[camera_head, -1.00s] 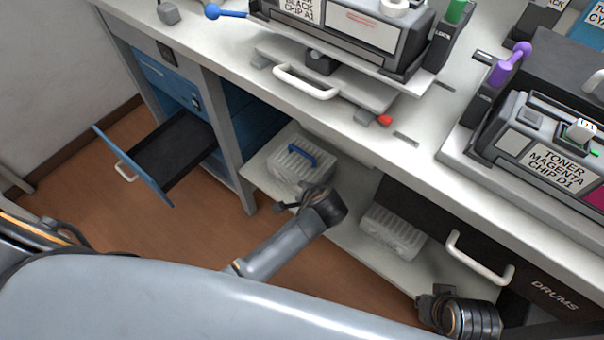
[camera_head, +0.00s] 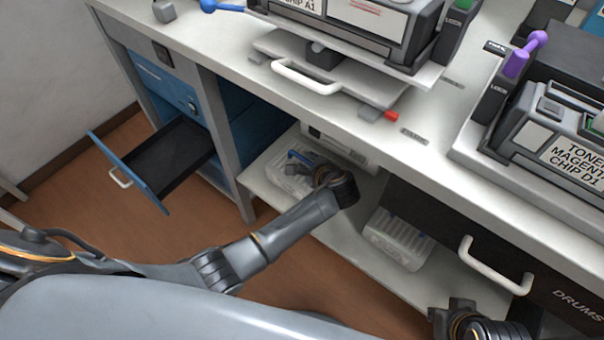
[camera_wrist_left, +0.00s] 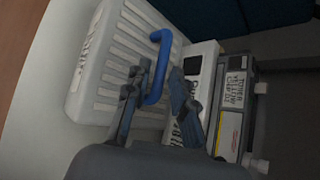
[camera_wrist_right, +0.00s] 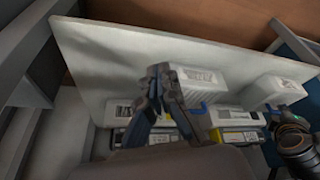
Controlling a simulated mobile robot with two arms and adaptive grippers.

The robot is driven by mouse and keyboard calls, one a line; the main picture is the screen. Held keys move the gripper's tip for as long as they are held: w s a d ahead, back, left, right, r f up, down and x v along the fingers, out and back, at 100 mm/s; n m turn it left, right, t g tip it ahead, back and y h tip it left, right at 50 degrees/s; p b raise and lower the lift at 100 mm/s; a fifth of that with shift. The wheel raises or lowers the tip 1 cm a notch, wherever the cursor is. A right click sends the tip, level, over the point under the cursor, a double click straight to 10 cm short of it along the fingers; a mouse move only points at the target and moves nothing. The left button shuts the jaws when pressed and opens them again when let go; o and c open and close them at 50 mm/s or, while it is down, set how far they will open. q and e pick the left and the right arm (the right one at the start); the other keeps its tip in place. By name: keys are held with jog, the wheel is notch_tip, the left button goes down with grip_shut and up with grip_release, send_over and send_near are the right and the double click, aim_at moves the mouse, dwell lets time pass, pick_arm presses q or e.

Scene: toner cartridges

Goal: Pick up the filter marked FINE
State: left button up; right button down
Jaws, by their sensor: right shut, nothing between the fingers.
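A white ribbed filter (camera_wrist_left: 125,60) with a blue handle (camera_wrist_left: 160,65) fills much of the left wrist view; its end label is too blurred to read. The same filter (camera_head: 285,178) shows in the head view on the low shelf, partly hidden by my left gripper (camera_head: 318,172). My left gripper (camera_wrist_left: 157,102) is open, its fingers on either side of the handle's near end. A second white filter (camera_head: 397,240) lies farther right; it also shows in the right wrist view (camera_wrist_right: 200,88), with illegible print. My right gripper (camera_wrist_right: 157,85) is shut and empty near this second filter.
The white low shelf (camera_head: 340,230) lies under the worktop (camera_head: 215,42). Boxy labelled units (camera_wrist_left: 234,105) stand behind the filter. An open drawer (camera_head: 165,155) juts out at the left. A white-handled drawer front marked DRUMS (camera_head: 550,290) is at the right.

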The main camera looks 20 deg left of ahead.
pick_arm(q)
jog(key=shift+w+a+f, duration=0.3)
jog(key=shift+w+f, duration=0.15)
jog(key=shift+r, duration=0.1)
grip_shut()
